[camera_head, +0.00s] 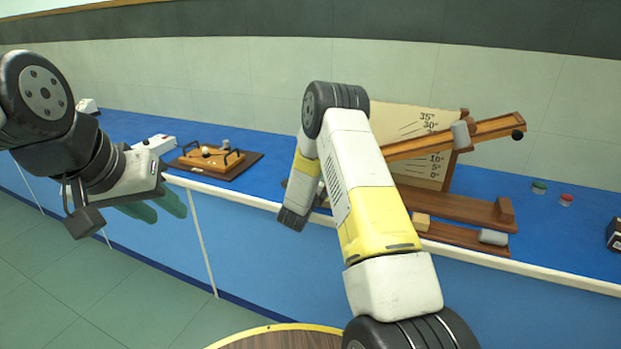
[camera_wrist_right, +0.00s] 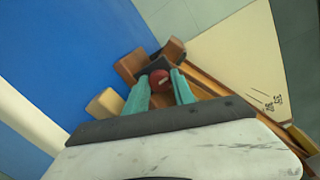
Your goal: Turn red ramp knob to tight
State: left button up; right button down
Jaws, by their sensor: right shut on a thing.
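The wooden ramp (camera_head: 485,131) is tilted up to the right in the head view, in front of a cream angle board (camera_head: 400,122) with degree marks. The red ramp knob (camera_wrist_right: 159,77) shows only in the right wrist view; my own arm hides that part of the ramp in the head view. My right gripper (camera_wrist_right: 160,89) has its two green fingers on either side of the knob, shut on it. The right fingers are hidden in the head view. My left gripper (camera_head: 153,207) hangs in front of the bench at the left, its green fingers apart and empty.
A grey cylinder (camera_head: 460,135) sits on the ramp. A wooden block (camera_head: 422,222) and another grey cylinder (camera_head: 493,237) lie near the ramp base. A wooden apparatus (camera_head: 207,160) stands left. Green (camera_head: 539,187) and red (camera_head: 566,199) small items lie right on the blue benchtop (camera_head: 265,160).

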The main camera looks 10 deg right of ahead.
jog(key=shift+s+f, duration=0.1)
jog(key=shift+f, duration=0.15)
jog(key=c, duration=1.1)
grip_release()
jog(key=shift+r, duration=0.1)
jog(key=shift+a, duration=0.1)
jog(key=v, duration=0.7)
jog(key=shift+s+a+r, duration=0.1)
jog(key=shift+s+a, duration=0.05)
jog(key=shift+s, duration=0.15)
